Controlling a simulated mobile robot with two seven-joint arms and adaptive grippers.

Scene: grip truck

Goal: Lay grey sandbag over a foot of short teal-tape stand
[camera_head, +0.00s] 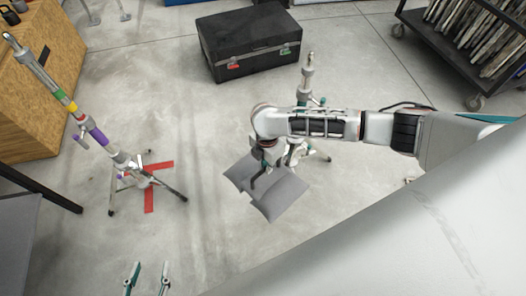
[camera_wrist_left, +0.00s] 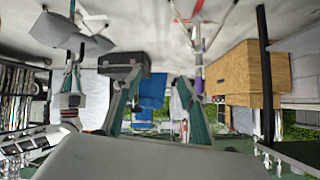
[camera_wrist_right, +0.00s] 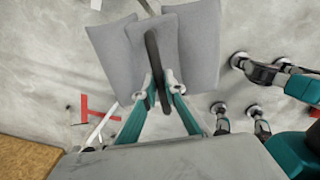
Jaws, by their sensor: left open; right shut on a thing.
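The grey sandbag (camera_head: 283,194) hangs from my right gripper (camera_head: 262,170) in the head view. In the right wrist view, my right gripper (camera_wrist_right: 158,85) is shut on the dark strap of the sandbag (camera_wrist_right: 195,45), with a grey lobe on each side. The short teal-tape stand (camera_head: 306,88) rises behind my right arm. A foot (camera_head: 322,156) shows right of the gripper; the arm and bag hide much of its base. I cannot tell whether the bag touches a foot. My left gripper (camera_head: 147,280) is open and empty at the bottom edge; its spread fingers show in the left wrist view (camera_wrist_left: 158,100).
A taller stand (camera_head: 100,138) with yellow, green and purple tape stands on a red floor cross (camera_head: 152,200) at left. A black case (camera_head: 250,45) lies behind. A wooden crate (camera_head: 40,75) is far left, a wheeled rack (camera_head: 480,50) top right. Floor between the stands is clear.

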